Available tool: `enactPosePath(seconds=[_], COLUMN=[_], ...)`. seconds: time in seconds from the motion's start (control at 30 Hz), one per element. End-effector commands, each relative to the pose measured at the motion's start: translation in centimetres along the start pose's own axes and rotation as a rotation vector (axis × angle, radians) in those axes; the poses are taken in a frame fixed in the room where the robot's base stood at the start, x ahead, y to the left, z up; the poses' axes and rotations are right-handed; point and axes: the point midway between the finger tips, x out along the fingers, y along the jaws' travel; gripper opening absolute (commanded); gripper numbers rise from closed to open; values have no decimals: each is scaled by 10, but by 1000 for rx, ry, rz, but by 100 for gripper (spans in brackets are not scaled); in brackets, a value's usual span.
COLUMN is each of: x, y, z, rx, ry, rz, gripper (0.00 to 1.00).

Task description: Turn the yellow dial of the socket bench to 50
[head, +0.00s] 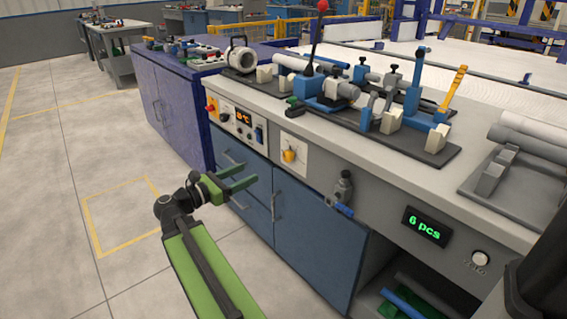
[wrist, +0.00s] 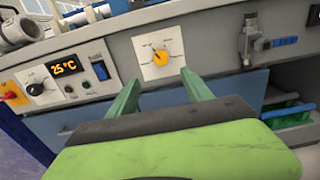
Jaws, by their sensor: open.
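The yellow dial (head: 289,156) sits on a white square plate on the front panel of the socket bench (head: 375,189). In the wrist view the yellow dial (wrist: 160,57) is ahead of my gripper, just above and between its fingertips. The scale marks around it are too small to read. My gripper (head: 250,176) has two green fingers, open and empty, in front of the blue cabinet doors and left of the dial, apart from it. The fingers also show in the wrist view (wrist: 160,82).
A control panel with an orange display reading 25 °C (wrist: 64,67) and a black knob is left of the dial. Floor at left is free.

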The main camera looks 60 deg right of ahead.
Motion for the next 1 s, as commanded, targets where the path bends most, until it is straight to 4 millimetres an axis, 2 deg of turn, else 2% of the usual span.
enactPosePath(seconds=[0.4,0.6,0.8,1.0], x=[102,144,162,164], y=[0,0,0,-1], z=[-1,-1,-1,-1], rx=[2,2,2,2], ry=[2,2,2,2], rz=[-5,-3,-1,-1], gripper=[58,58,58,58])
